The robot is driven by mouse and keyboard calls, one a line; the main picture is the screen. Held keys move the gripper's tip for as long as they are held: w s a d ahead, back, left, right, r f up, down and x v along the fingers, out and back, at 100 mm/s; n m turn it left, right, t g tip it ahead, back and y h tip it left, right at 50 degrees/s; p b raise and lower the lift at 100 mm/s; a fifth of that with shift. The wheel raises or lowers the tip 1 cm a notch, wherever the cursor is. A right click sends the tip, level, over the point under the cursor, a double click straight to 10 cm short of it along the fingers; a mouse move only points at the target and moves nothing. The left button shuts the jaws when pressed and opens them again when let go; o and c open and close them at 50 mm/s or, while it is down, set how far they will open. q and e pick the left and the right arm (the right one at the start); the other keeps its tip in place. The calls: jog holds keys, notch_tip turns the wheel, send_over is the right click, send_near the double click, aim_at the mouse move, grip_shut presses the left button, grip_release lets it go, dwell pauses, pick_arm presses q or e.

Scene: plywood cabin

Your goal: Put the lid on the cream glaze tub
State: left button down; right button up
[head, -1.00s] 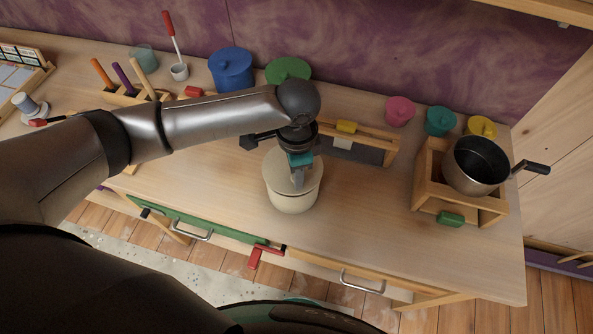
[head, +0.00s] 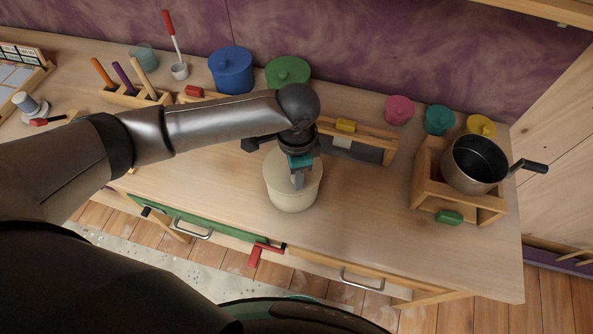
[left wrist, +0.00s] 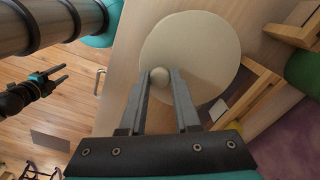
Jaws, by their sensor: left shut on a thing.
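The cream glaze tub (head: 292,204) stands upright on the workbench, near the front edge. Its cream lid (head: 313,173) is over its mouth, looking level and close to the rim; I cannot tell if it is fully seated. In the left wrist view the lid (left wrist: 205,50) is a pale disc with a round knob. My left gripper (head: 297,184) points down from above and is shut on that knob; it also shows in the left wrist view (left wrist: 160,77). My right gripper (left wrist: 63,72) shows small in the left wrist view, fingers apart and empty, away from the tub.
Behind the tub is a wooden rack (head: 385,143) with a yellow block. Blue (head: 231,72) and green (head: 288,70) lidded pots stand at the back. A saucepan (head: 474,165) sits in a wooden frame at right. The bench right of the tub is clear.

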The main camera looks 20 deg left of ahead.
pick_arm(q)
jog(key=shift+f, duration=0.55)
jog(key=c, duration=0.5)
grip_release()
jog(key=shift+c, duration=0.2)
notch_tip(320, 180, up, 15)
jog(key=p, duration=0.1)
jog(key=shift+r, duration=0.15)
jog(key=shift+s, duration=0.1)
